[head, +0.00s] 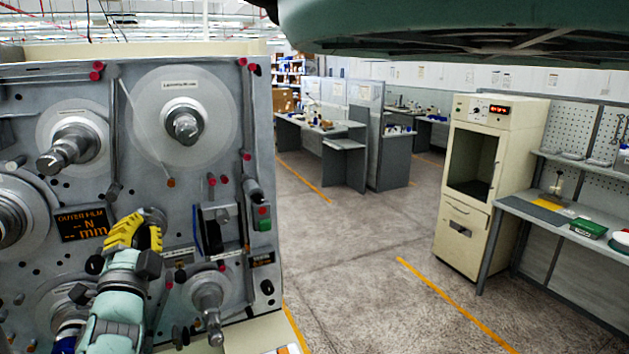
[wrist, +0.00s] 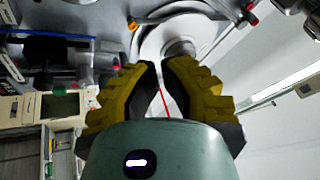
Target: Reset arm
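My gripper (head: 150,218) has yellow fingers and is in front of the grey winding machine (head: 215,85), at the lower left of the head view. In the wrist view my gripper (wrist: 160,63) shows its two fingers drawn in, with the tips almost together. A narrow gap is left between them and I see nothing held in it. Beyond the fingertips are a pale disc and a metal spindle (wrist: 180,47) of the machine. I cannot tell the exact distance from the fingertips to the machine face.
The machine carries an upper spindle (head: 184,125), a left spindle (head: 66,150) and a lower spindle (head: 209,300), which stick out. A beige cabinet (head: 512,150) and a grey workbench (head: 545,212) stand at the right. The floor (head: 370,270) between is clear.

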